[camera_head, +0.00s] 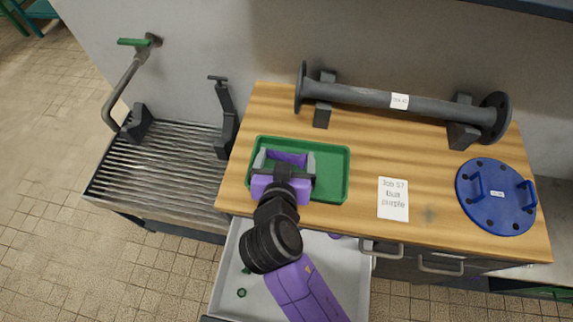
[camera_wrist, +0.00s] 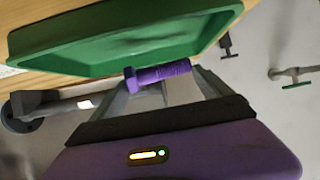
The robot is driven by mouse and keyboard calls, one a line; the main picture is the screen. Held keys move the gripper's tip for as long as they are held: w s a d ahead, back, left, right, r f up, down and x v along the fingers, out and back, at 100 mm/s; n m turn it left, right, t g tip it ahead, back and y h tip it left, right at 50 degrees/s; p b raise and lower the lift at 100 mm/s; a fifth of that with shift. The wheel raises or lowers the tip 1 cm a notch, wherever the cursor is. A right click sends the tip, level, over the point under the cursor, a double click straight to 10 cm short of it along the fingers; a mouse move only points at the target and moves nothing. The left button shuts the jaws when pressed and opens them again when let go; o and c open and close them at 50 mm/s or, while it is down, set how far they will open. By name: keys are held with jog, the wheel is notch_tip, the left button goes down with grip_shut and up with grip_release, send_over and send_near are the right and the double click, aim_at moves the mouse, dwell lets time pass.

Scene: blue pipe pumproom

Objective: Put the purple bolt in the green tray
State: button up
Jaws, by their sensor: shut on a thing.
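The purple bolt (camera_wrist: 160,75) is between the fingertips of my gripper (camera_wrist: 158,82), lying crosswise with its head toward the left in the wrist view. My gripper (camera_head: 286,158) is shut on it. In the head view my gripper is over the left part of the green tray (camera_head: 333,185), and a purple strip between the fingers looks like the bolt (camera_head: 288,157). The tray sits on the wooden bench top, and its visible floor is bare. It also shows in the wrist view (camera_wrist: 100,45). My gripper hides part of the tray.
A grey flanged pipe (camera_head: 385,101) rests on supports along the back. A paper note (camera_head: 393,199) and a blue round cover (camera_head: 496,197) lie to the right. An open drawer (camera_head: 233,262) below holds small green parts (camera_head: 241,292). A ridged metal drainer (camera_head: 160,165) is at left.

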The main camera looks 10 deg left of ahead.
jog(key=shift+f, duration=2.1)
jog(key=o, duration=1.6)
jog(key=shift+f, duration=0.15)
jog(key=b+v, duration=0.1)
jog(key=v, duration=1.1)
